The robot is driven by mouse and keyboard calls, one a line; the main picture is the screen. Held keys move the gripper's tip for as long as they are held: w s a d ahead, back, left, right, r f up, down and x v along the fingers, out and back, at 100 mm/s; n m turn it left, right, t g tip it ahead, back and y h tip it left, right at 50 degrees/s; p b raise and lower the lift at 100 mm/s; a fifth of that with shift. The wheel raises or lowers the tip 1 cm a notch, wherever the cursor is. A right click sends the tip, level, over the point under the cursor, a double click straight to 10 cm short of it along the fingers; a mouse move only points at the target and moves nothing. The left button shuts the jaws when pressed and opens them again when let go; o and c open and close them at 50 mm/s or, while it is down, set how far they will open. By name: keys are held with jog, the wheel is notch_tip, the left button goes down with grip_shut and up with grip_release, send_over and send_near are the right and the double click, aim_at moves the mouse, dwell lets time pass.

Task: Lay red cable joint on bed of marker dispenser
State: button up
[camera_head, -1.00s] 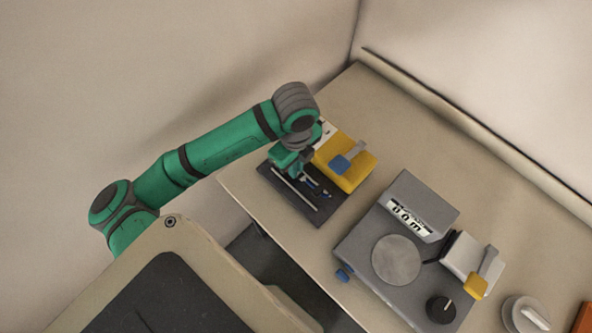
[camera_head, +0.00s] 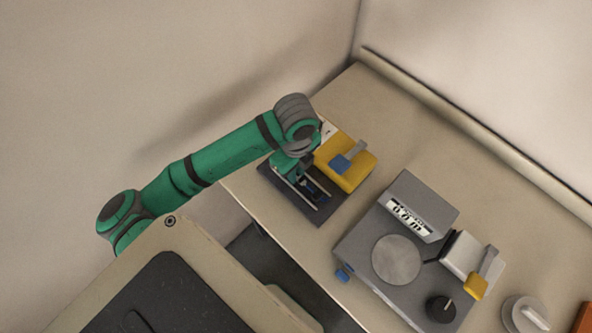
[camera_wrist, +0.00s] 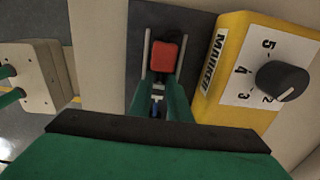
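The marker dispenser is a yellow unit (camera_head: 352,174) with a dark bed (camera_head: 316,214) beside it and light rails along the bed. Its yellow side also shows in the wrist view (camera_wrist: 232,108), with a "MARKER" label. The red cable joint (camera_wrist: 165,55) lies between the two rails, just ahead of my fingers; I cannot tell whether it touches the bed (camera_wrist: 197,38). My gripper (camera_wrist: 160,88) is low over the bed, its green fingers a little apart. Small grey and blue parts show between them. Whether the fingers grip anything is unclear. The joint is hidden in the head view.
A grey device with a round plate (camera_head: 397,260), display and dark knob stands to the right on the table. A white unit with a yellow-tipped lever (camera_head: 468,253) is beside it. The table's back strip (camera_head: 448,110) is clear.

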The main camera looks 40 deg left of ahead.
notch_tip(320, 180, up, 12)
dwell(0.5)
dwell(0.5)
